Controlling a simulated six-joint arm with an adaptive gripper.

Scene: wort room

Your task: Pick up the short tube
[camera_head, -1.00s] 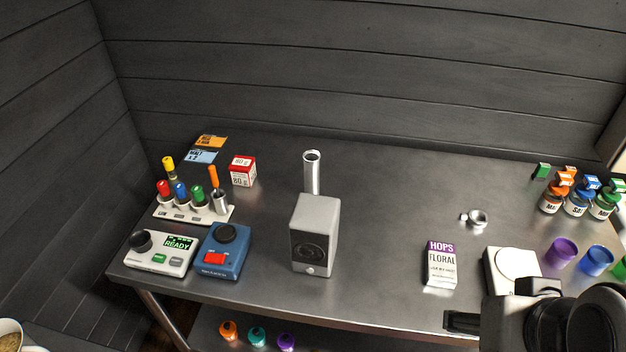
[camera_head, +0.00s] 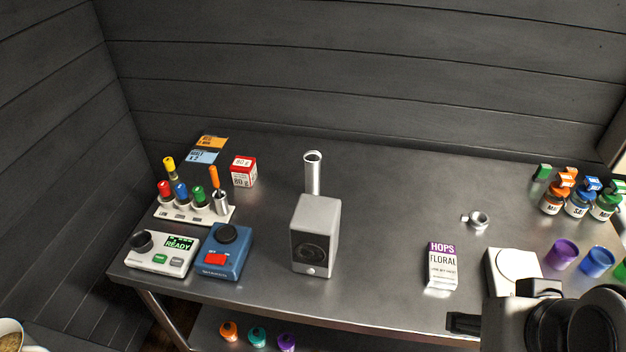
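Several metal pieces could be the short tube; I cannot tell which from this view. A silver open-topped tube (camera_head: 313,178) stands upright behind a grey box with a round dark front (camera_head: 315,236), which hides its lower end. A small silver ring-like piece (camera_head: 478,220) with a stub on its left sits on the table at the right. A short silver cylinder (camera_head: 221,203) stands at the right end of the white rack (camera_head: 165,212). My gripper (camera_head: 464,323) is partly in view at the bottom right, over the table's front edge, apart from all of these. Its opening is not clear.
A hops box (camera_head: 440,265) and a white scale (camera_head: 513,268) stand near my gripper. Coloured cups (camera_head: 562,253) and labelled jars (camera_head: 551,202) are at the right. A white READY device (camera_head: 160,252) and a blue device (camera_head: 224,250) are front left. The middle back is clear.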

